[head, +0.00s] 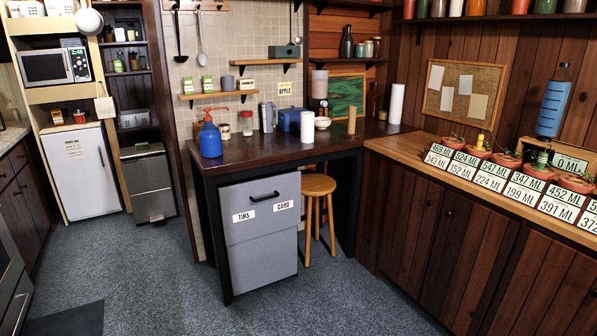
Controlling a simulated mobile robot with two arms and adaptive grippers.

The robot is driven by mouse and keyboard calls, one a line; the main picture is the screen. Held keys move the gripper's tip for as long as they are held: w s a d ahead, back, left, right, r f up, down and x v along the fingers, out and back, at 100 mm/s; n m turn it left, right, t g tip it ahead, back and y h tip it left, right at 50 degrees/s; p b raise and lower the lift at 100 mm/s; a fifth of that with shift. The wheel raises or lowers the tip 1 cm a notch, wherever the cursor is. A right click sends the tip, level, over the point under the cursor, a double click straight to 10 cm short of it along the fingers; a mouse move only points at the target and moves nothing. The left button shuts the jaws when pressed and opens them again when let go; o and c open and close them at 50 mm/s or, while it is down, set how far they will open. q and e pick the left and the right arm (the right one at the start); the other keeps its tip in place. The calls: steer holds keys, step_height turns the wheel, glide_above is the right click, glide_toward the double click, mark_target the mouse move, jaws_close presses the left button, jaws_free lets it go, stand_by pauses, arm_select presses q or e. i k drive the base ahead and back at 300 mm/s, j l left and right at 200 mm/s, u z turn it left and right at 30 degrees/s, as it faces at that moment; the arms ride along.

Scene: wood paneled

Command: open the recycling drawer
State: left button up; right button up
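The recycling drawer (263,230) is a grey unit under the dark counter, with labels reading "TINS" and "CARD" on its upper front. A black bar handle (264,197) sits near the top of the front, above the labels. The front looks closed, with the upper panel meeting the lower one at a seam. Neither of my grippers shows in the head view.
The dark counter (270,152) above holds a blue bottle (210,139) and several kitchen items. A wooden stool (318,188) stands right of the drawer. A grey bin (149,184) and white fridge (82,170) are left. Blue-grey carpet (330,305) before the drawer is clear.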

mark_target(251, 208)
steer(key=i, duration=1.85)
